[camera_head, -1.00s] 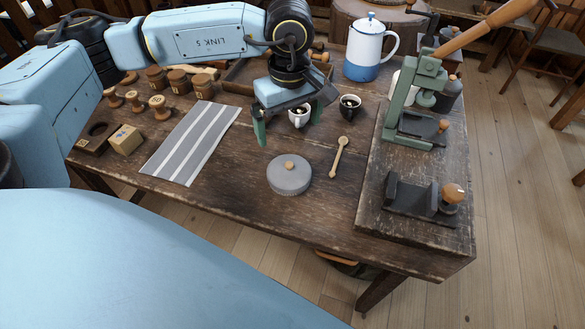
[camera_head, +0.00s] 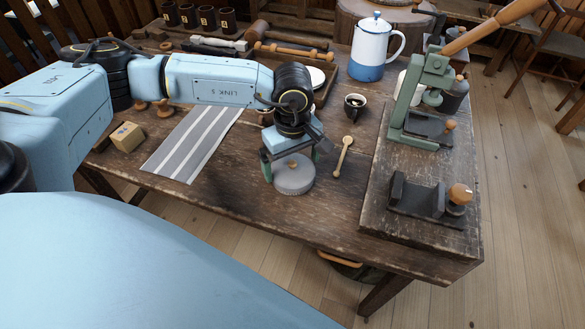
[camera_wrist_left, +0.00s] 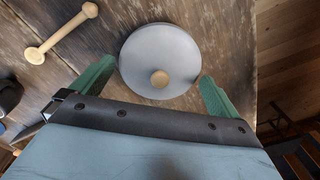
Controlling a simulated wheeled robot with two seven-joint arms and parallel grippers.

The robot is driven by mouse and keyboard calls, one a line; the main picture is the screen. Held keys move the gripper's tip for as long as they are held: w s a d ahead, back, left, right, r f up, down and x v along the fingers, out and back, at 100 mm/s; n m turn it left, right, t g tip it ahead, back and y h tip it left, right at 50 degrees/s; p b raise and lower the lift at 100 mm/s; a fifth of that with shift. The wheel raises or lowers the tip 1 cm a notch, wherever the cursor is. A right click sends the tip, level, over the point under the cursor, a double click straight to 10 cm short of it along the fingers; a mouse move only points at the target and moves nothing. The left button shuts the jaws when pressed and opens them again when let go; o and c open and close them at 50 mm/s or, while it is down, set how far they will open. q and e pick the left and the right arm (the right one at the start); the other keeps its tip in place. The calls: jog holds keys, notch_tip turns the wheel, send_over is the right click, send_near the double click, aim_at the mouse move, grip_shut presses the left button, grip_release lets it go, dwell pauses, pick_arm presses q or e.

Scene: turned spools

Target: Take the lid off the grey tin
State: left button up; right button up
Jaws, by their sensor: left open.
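The grey tin (camera_head: 296,186) stands on the wooden table near its front edge, its round grey lid (camera_head: 286,172) on top with a small wooden knob (camera_head: 292,164). In the left wrist view the lid (camera_wrist_left: 182,50) shows from above, its knob (camera_wrist_left: 160,79) toward the gripper. My left gripper (camera_head: 291,168) is open over the tin, pointing down. Its green fingers (camera_wrist_left: 158,88) stand apart on either side of the knob, near the lid's edge; whether they touch it I cannot tell. The tin's body is mostly hidden. My right gripper is not in view.
A striped cloth (camera_head: 190,145) lies to the left. A green press (camera_head: 418,112) on a raised board stands at right. The table front is clear.

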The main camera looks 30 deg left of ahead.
pick_arm(q)
jog(key=shift+s, duration=0.1)
jog(key=c, duration=1.1)
jog(key=shift+c, duration=1)
jog(key=shift+s+f, duration=0.1)
